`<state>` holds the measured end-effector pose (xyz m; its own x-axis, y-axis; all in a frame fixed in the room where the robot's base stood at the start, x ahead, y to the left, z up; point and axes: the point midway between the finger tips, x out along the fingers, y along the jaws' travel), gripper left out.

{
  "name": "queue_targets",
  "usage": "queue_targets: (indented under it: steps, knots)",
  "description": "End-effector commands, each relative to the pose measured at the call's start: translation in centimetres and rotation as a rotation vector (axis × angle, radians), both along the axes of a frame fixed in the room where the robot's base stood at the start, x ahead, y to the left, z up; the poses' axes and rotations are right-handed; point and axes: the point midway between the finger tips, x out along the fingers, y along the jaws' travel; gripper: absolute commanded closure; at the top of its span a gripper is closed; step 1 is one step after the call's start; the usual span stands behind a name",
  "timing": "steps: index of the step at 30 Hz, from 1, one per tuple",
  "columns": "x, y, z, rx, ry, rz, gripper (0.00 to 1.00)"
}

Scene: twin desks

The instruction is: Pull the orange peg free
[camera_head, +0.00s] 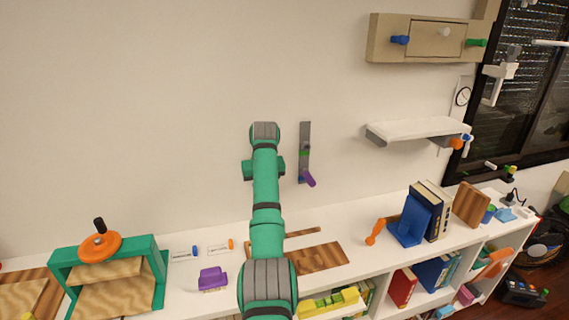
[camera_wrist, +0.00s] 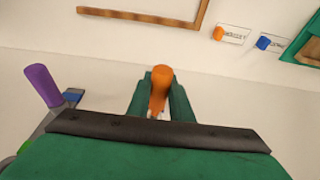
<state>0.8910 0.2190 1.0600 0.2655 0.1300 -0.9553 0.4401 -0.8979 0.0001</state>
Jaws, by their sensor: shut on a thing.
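The orange peg (camera_wrist: 160,82) shows in the wrist view between the two green fingers of my gripper (camera_wrist: 161,98). My gripper is shut on it. The base of the peg is mostly hidden by the wrist, so I cannot tell whether it is still seated or clear of its socket. In the head view my arm hides the peg and the fingers.
A wall lever with a purple handle (camera_head: 307,179) is close to the right of my arm; the handle also shows in the wrist view (camera_wrist: 42,86). A shelf (camera_head: 418,129) and a drawer box (camera_head: 425,38) hang at right. The white desk (camera_head: 345,232) lies below.

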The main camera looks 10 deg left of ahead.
Motion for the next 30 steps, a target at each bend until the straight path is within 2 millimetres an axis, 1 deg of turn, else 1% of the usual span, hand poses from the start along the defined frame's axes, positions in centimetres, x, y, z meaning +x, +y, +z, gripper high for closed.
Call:
queue_targets:
  steps: [21,30]
  knots:
    - [-3.3,-1.7,0.0,0.0,-0.001,0.0,1.0]
    - [-4.0,-1.9,-0.1,0.0,0.0,0.0,1.0]
